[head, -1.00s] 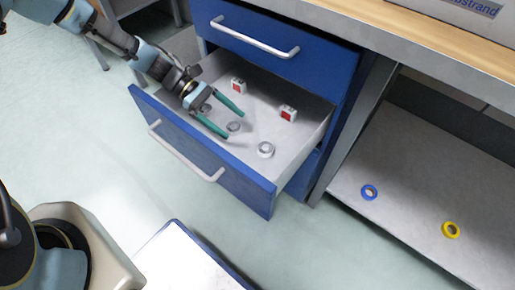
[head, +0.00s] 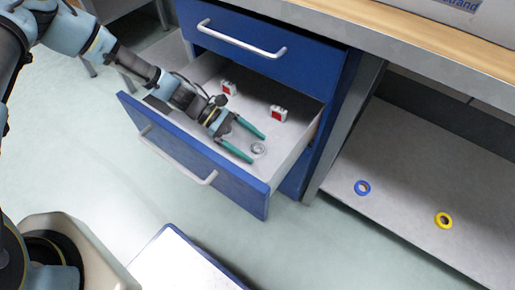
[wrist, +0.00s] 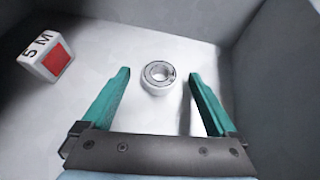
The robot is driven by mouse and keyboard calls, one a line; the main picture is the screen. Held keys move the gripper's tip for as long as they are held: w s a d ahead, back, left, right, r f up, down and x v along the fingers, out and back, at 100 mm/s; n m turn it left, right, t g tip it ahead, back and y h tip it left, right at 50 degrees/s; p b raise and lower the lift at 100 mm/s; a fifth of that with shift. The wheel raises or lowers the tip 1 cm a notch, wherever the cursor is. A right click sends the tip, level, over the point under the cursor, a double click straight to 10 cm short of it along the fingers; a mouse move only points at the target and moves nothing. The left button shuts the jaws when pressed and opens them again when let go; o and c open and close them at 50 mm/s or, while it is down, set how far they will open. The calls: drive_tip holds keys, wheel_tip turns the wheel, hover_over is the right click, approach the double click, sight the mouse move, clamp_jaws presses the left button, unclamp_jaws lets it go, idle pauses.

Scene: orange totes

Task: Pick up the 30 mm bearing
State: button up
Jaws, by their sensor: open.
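A silver ring-shaped bearing (head: 258,149) lies flat in the open blue drawer (head: 190,165), near its right end. It also shows in the wrist view (wrist: 158,76), upper middle. No size marking on it can be read. My gripper (head: 257,148) is open and low in the drawer, its green fingers pointing at the bearing. In the wrist view my fingertips (wrist: 160,74) stand apart to either side of the bearing, with gaps on both sides. Two smaller rings seen earlier in the drawer are now hidden behind my gripper.
Two white-and-red boxes (head: 228,87) (head: 278,113) stand towards the drawer's back; one shows in the wrist view (wrist: 46,57). The drawer's right wall (wrist: 285,80) is close. A blue ring (head: 362,187) and a yellow ring (head: 443,220) lie on the lower shelf.

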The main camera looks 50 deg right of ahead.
clamp_jaws()
idle(0.8)
